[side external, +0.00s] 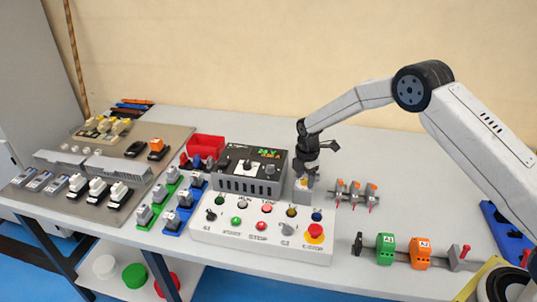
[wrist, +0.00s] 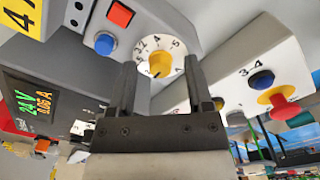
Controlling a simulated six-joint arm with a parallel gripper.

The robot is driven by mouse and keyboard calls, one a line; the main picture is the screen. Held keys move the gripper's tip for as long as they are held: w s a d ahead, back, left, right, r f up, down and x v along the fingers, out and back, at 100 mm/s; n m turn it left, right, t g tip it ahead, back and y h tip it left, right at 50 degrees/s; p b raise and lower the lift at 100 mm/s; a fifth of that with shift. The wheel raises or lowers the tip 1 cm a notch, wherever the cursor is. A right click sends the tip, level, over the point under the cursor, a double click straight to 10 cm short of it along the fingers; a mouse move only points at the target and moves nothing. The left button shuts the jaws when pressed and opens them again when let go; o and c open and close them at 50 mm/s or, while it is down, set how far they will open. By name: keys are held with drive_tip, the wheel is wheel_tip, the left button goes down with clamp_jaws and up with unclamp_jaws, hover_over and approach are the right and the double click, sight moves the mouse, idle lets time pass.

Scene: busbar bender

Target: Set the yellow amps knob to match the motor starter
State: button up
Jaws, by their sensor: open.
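The yellow amps knob (wrist: 159,64) sits on a white numbered dial on the grey motor starter (wrist: 152,28) in the wrist view. Its exact setting is hard to read. The starter also carries a red button (wrist: 121,14), a blue button (wrist: 104,43) and a partly cut-off yellow label (wrist: 18,15). My gripper (wrist: 160,60) is open, with one finger on each side of the knob; I cannot tell whether they touch it. In the side external view my gripper (side external: 305,172) points down over a small grey block (side external: 303,192), with the knob hidden.
A black power supply (side external: 250,168) stands close left of my gripper. A white control box (side external: 262,230) with several buttons and a red emergency stop (side external: 315,232) lies in front. Small orange-topped parts (side external: 356,190) stand at right. The back right table is clear.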

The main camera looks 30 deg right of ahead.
clamp_jaws()
